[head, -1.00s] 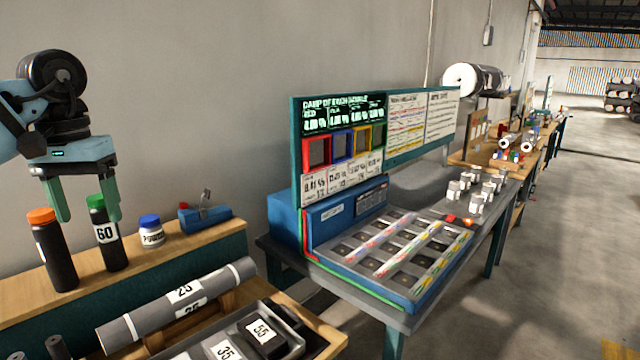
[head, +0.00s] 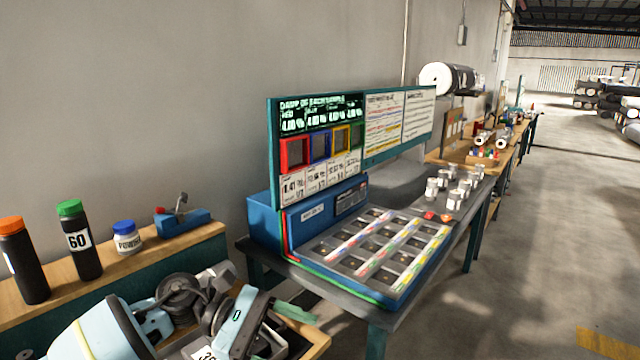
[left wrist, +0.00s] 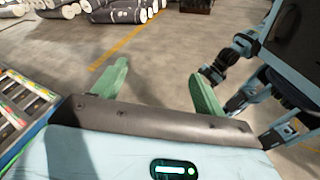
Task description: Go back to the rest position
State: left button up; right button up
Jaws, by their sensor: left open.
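My left gripper (head: 296,313) is low in the head view, over the front of the bench, with its arm coming in from the bottom left. One green finger shows there, pointing right; the other is hidden. In the left wrist view its two green fingers (left wrist: 158,88) stand wide apart with nothing between them, and bare floor lies beyond. My right gripper does not show in the head view, and I cannot make it out in the left wrist view.
A black bottle with an orange cap (head: 22,262), a green-capped bottle marked 60 (head: 80,242), a blue-lidded jar (head: 126,238) and a blue device (head: 183,221) stand on the shelf. A blue sorting station (head: 268,228) stands to the right. The floor (head: 540,250) is clear.

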pick_arm(q)
jog(key=s+a+f+m+t+y, duration=0.2)
jog(key=a+f+m+t+y, duration=0.15)
jog(key=f+m+t, duration=0.85)
jog(key=s+a+f+m+t+y, duration=0.35)
jog(key=f+m+t, duration=0.45)
jog(key=m, duration=0.7)
jog(key=s+a+f+n+g+y, duration=0.3)
jog(key=s+f+n, duration=0.3)
jog(key=s+f, duration=0.2)
jog(key=s+a+f+n+g+y, duration=0.3)
jog(key=s+a+f+n, duration=0.3)
jog(key=s+f+n, duration=0.1)
jog(key=shift+s+f+g, duration=0.4)
jog(key=shift+s+f, duration=0.25)
jog(key=shift+s, duration=0.55)
jog(key=shift+a, duration=0.1)
